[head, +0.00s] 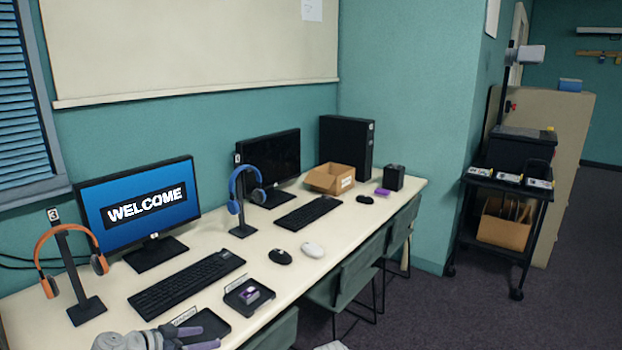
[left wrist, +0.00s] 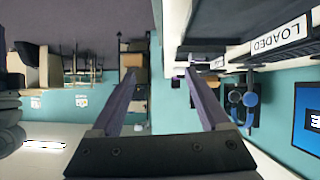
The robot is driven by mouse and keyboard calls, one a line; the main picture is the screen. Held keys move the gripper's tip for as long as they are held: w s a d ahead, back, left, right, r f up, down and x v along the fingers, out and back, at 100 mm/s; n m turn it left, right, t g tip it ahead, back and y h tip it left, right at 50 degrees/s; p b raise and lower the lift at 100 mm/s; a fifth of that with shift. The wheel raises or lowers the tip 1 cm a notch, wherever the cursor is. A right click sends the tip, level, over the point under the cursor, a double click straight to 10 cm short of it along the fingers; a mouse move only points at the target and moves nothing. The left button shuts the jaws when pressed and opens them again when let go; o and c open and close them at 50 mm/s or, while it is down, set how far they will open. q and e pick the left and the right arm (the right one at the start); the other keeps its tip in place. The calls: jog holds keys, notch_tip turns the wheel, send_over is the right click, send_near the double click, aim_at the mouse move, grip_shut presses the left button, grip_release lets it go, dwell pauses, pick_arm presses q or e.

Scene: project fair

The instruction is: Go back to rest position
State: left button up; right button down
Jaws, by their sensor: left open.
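My left gripper (head: 198,337) is at the bottom of the head view, at the table's near edge beside a black tray (head: 212,324). In the left wrist view the two purple fingers of my left gripper (left wrist: 160,80) stand wide apart with nothing held between them. A tray label reading LOADED (left wrist: 278,39) shows at the upper right of that tilted-over view. My right gripper is not in view.
The white table (head: 330,238) holds a monitor reading WELCOME (head: 140,208), keyboards, mice and headphone stands. A second black tray (head: 240,299) holds a small purple-and-silver item (head: 249,294). Green chairs (head: 347,275) stand along the near side. A black cart (head: 500,215) stands right, with open floor around.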

pick_arm(q)
jog(key=s+d+f+n+g+y, duration=0.2)
jog(key=s+d+f+g+y, duration=0.25)
jog(key=s+d, duration=0.4)
jog(key=s+d+f+n+g+y, duration=0.1)
jog(key=s+d+f+g+y, duration=0.4)
jog(key=d, duration=0.7)
notch_tip(320, 180, up, 16)
jog(key=p, duration=1.7)
jog(key=shift+s+h, duration=0.35)
jog(key=shift+s, duration=0.1)
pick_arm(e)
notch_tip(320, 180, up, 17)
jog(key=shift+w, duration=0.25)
pick_arm(q)
jog(key=shift+d+f, duration=0.1)
